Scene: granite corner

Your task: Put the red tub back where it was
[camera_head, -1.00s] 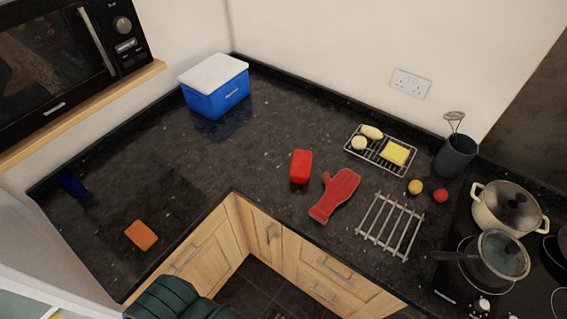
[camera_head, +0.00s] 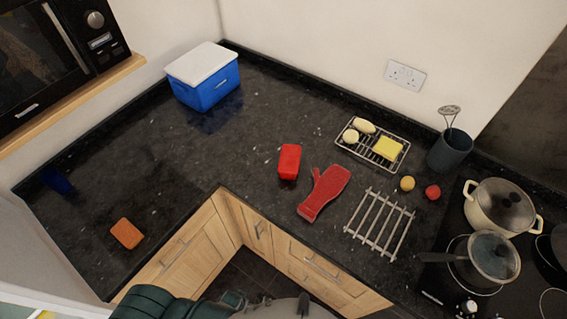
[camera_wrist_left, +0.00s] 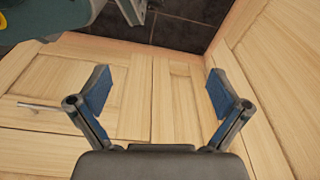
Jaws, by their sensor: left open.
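The red tub (camera_head: 289,161) stands on the dark granite counter, just left of the red oven mitt (camera_head: 325,192), with a small gap between them. My left gripper (camera_wrist_left: 160,90) is open and empty in the left wrist view, in front of the wooden cupboard doors. In the head view, part of my arm shows at the bottom edge, below the counter and well away from the tub. My right gripper is not in view.
A blue cooler with white lid (camera_head: 204,76) stands at the back corner. A wire rack (camera_head: 354,152) holds yellow items; a metal trivet (camera_head: 380,221) lies right of the mitt. An orange block (camera_head: 126,233) lies left. Pots (camera_head: 490,258) stand right. Counter between cooler and tub is clear.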

